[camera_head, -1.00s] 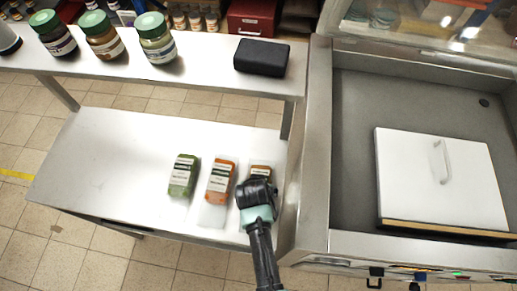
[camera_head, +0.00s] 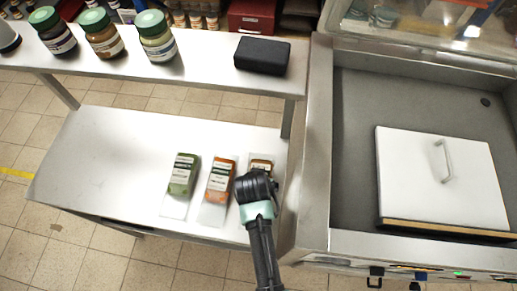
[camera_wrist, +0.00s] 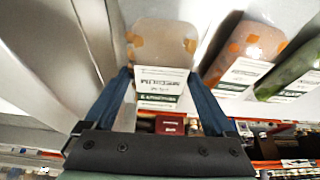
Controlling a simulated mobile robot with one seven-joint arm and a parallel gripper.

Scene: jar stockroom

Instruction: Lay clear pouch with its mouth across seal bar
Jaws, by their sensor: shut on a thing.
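A clear pouch with a white label and orange-brown contents (camera_wrist: 160,45) lies between my gripper's fingers. My gripper also shows in the wrist view (camera_wrist: 165,98), shut on this pouch. The pouch is at or just above the lower steel shelf; I cannot tell which. The chamber machine on the right has a tan strip (camera_head: 445,231), seemingly the seal bar, along the front edge of its white plate (camera_head: 440,180). Its clear lid is raised.
An orange pouch (camera_head: 219,182) and a green pouch (camera_head: 182,178) lie left of my gripper on the lower shelf (camera_head: 110,160). The upper shelf holds several jars and a black box (camera_head: 262,57). The machine's steel wall (camera_head: 316,150) stands right of my gripper.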

